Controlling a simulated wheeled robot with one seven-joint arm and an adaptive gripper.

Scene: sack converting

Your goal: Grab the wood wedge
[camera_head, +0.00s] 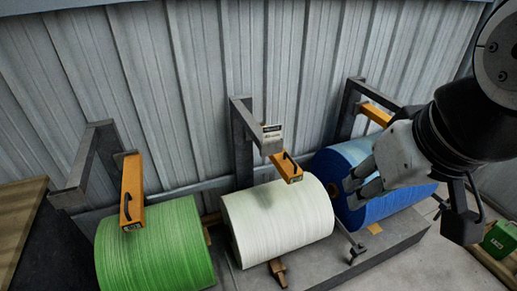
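Several small wooden pieces that could be the wedge show low around the rolls. One brown piece (278,270) lies at the front foot of the white roll. A tan piece (375,229) lies on the grey base in front of the blue roll. Another brown piece (208,220) shows partly between the green and white rolls. I cannot tell which is the named wedge. My gripper (359,187) is at the right, in front of the blue roll in the picture and apart from all these pieces. Its fingers look parted, with nothing visible between them.
A green roll (155,250), a white roll (278,220) and a blue roll (400,205) stand in a row below metal brackets with orange arms (131,190). A corrugated wall (210,90) is behind. A green box (499,240) is at the far right. Floor is bare at front right.

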